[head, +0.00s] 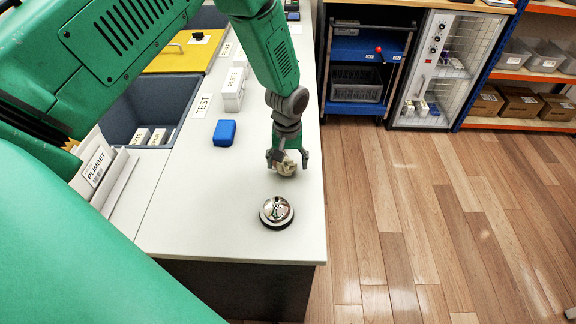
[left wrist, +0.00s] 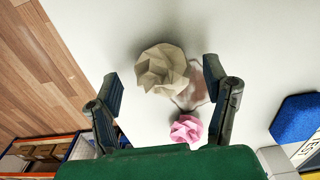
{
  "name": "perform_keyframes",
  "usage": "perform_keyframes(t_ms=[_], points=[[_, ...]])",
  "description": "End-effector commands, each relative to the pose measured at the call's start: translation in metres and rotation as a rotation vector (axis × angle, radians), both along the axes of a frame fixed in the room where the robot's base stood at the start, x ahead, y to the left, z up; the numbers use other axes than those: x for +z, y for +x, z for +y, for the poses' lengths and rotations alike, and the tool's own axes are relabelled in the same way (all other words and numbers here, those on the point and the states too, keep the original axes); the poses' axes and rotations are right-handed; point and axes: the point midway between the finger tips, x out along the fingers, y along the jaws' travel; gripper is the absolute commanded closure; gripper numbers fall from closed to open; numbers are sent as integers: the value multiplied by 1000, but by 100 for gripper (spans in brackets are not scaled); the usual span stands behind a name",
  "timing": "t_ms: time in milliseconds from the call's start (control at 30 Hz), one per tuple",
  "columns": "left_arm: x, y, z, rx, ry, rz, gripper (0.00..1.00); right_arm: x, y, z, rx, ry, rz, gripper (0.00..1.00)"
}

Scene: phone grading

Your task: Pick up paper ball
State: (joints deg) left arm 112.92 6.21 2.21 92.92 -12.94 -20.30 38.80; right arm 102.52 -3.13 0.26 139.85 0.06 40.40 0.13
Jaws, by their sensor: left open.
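A crumpled beige paper ball (head: 286,167) lies on the white counter (head: 230,232). In the left wrist view the beige paper ball (left wrist: 161,70) sits between and slightly beyond the fingertips. A smaller pink crumpled ball (left wrist: 186,129) lies close by, nearer the palm side; I cannot make it out in the head view. My left gripper (head: 288,157) is open, pointing down over the beige ball, with its fingers on either side in the left wrist view (left wrist: 160,85). Whether the fingers touch it is unclear. My right gripper is not in view.
A silver bell (head: 276,212) stands in front of the gripper. A blue block (head: 225,133), a TEST label (head: 202,105) and white boxes (head: 234,88) are on the counter. A dark blue bin (head: 120,118) is at left. The counter's right edge is close.

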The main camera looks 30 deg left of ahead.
Motion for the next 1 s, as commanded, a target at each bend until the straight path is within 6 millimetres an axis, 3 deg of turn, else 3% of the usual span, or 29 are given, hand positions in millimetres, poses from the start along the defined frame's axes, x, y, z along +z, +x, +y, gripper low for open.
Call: perform_keyframes(t_ms=[100,367,400,500,867,1000], points=[[-13,0,0,0,0,0,31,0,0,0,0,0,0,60],[-14,0,0,0,0,-1,31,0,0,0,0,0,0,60],[-14,0,0,0,0,-1,44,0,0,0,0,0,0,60],[-14,0,0,0,0,-1,64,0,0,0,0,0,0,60],[-13,1,0,0,0,-1,64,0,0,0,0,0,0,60],[2,2,0,0,0,-5,64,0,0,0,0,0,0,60]])
